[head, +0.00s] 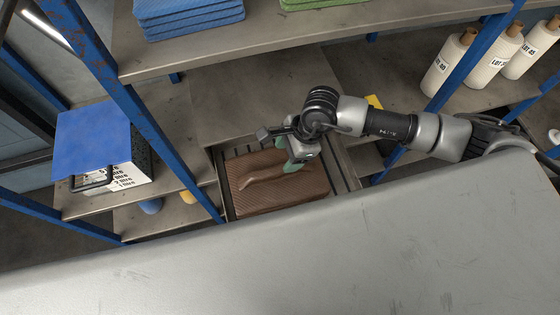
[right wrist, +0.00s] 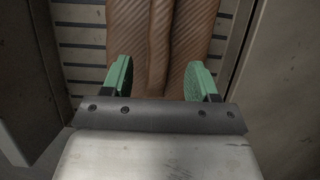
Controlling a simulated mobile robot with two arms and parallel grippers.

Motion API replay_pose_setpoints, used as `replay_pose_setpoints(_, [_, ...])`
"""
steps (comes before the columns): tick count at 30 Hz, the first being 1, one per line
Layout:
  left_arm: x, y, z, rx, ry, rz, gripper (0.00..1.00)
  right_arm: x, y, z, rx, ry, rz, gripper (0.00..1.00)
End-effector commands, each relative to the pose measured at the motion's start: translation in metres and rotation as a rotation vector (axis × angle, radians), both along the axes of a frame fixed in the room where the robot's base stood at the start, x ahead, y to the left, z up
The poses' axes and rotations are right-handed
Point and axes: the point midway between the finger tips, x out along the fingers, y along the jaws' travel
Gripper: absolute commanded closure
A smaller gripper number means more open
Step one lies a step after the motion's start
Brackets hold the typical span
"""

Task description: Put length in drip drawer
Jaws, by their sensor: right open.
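A brown ribbed length of cloth (head: 297,192) lies folded in the open drip drawer (head: 344,172), with a raised fold along its top. It fills most of the drawer's floor. My right gripper (head: 285,157) is over the cloth at its far side, its green fingers pointing down. In the right wrist view the two green fingertips (right wrist: 160,80) stand apart, one on each side of the raised fold of the cloth (right wrist: 160,35). The gripper is open, and I cannot tell whether the fingers touch the cloth. My left gripper is not in view.
A grey surface (head: 300,270) spans the front. A blue-posted rack holds blue folded cloth (head: 188,15) and green cloth (head: 310,3) above. White cones (head: 449,65) stand at right. A box under a blue cloth (head: 93,138) is at left. The slatted drawer floor (right wrist: 82,55) shows beside the cloth.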

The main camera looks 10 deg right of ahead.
Motion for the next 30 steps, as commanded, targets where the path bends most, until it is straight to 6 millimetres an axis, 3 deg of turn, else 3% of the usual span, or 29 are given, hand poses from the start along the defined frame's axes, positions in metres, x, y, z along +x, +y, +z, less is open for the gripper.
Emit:
replay_pose_setpoints(3, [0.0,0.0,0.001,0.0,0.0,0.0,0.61,0.001,-0.01,0.022,-0.001,-0.004,0.0,0.41])
replay_pose_setpoints(10, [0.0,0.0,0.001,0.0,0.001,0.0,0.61,0.001,-0.018,0.043,-0.001,-0.001,-0.001,0.41])
replay_pose_setpoints(30, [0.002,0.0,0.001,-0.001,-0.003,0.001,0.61,0.002,-0.024,0.042,0.005,0.014,-0.023,0.41])
